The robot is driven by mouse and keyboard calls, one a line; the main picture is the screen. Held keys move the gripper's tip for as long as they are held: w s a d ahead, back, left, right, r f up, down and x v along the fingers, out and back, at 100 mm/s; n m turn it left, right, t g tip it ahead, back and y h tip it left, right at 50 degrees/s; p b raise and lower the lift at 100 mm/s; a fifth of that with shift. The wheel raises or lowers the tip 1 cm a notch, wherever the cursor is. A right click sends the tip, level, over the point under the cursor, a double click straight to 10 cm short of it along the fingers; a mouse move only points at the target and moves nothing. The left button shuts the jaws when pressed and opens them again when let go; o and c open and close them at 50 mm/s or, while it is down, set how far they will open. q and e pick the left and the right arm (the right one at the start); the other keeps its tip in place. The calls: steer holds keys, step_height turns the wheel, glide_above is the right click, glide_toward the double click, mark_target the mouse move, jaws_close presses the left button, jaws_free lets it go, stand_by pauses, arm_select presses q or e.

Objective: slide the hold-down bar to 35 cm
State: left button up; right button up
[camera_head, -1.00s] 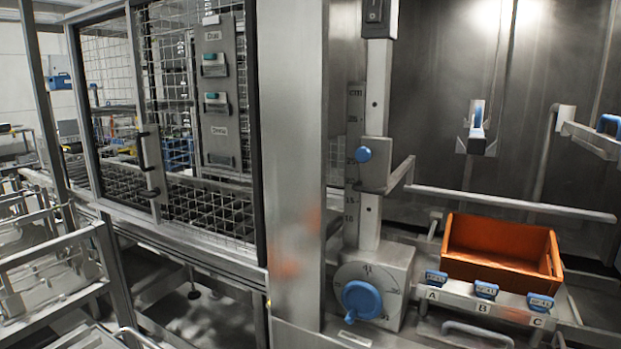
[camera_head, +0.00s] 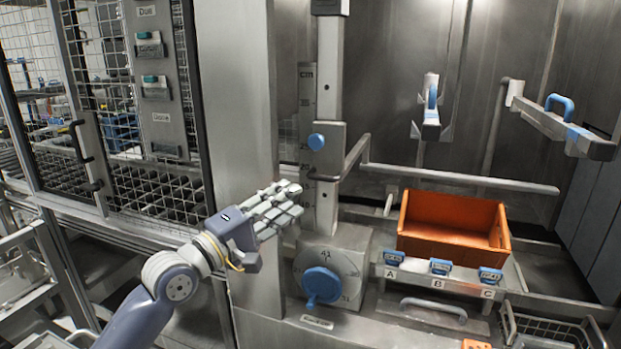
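The hold-down bar (camera_head: 460,178) is a long grey bar running right from a bracket, above the orange crate (camera_head: 450,243). Its sliding block (camera_head: 328,153) sits partway up a vertical post (camera_head: 329,62) and carries a small blue knob (camera_head: 316,142). A cm scale (camera_head: 306,95) runs beside the post; its figures are too small to read surely. My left gripper (camera_head: 286,206) is in front of the steel pillar and the post's lower part, below the knob, seemingly empty. Its fingers point right; their opening is unclear. My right gripper is out of view.
A dial with a blue handle (camera_head: 322,285) sits below the post. Blue clips marked A, B and C line the ledge before the crate. A wire-mesh guard (camera_head: 160,190) stands left of the steel pillar (camera_head: 238,110). Blue-handled arms (camera_head: 560,125) hang at right.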

mark_target(319, 180)
arm_select(q)
steer(key=p+x, duration=0.2)
steer(key=x, duration=0.7)
steer(key=shift+w+d, duration=0.2)
steer(key=shift+c, duration=0.2)
jaws_close()
